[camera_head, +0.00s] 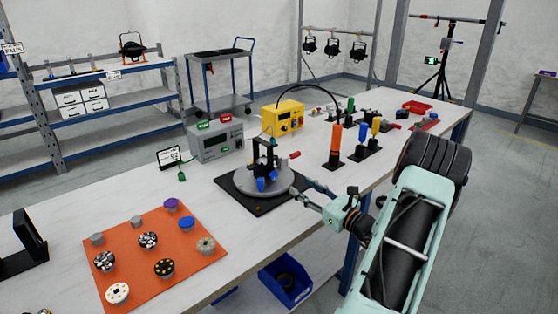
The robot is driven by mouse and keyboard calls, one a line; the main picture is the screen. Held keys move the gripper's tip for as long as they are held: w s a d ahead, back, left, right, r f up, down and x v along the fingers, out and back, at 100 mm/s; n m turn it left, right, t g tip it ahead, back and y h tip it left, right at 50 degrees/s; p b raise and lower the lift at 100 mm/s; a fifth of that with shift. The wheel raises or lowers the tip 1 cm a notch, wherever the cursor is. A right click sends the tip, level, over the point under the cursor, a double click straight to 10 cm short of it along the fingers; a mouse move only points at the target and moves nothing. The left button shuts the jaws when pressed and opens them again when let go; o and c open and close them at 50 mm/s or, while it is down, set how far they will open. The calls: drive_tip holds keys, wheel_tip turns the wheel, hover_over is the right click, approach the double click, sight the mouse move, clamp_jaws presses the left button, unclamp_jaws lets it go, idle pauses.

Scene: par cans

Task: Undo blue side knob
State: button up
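A black fixture (264,152) stands upright on a round grey turntable (282,186), which sits on a dark square base (231,187) on the workbench. A blue knob (260,184) shows low on the fixture's near side, and a red-handled part sticks out to the right. My gripper (306,189) reaches in from the right, its fingers pointing left at the turntable's right edge. The fingers look apart with nothing between them. The gripper is to the right of the blue knob and not touching it. The knob's fine detail is too small to tell.
An orange mat (126,241) with several knobs, including a separate blue one (187,223), lies at the front left. A grey power unit (215,142) and a yellow unit (290,117) stand behind the turntable. Upright orange, blue and yellow-handled tools (335,140) stand to the right.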

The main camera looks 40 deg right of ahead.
sight(275, 176)
drive_tip(key=a+m+p, duration=0.1)
drive_tip(key=p, duration=0.3)
drive_tip(key=shift+a+f+p, duration=0.2)
drive_tip(key=shift+f+p, duration=0.1)
drive_tip(key=shift+p, duration=0.35)
drive_tip(key=shift+w, duration=0.15)
drive_tip(key=w, duration=1)
drive_tip(key=shift+w+a+f, duration=0.1)
drive_tip(key=shift+w+a, duration=0.1)
drive_tip(key=shift+a, duration=0.2)
clamp_jaws()
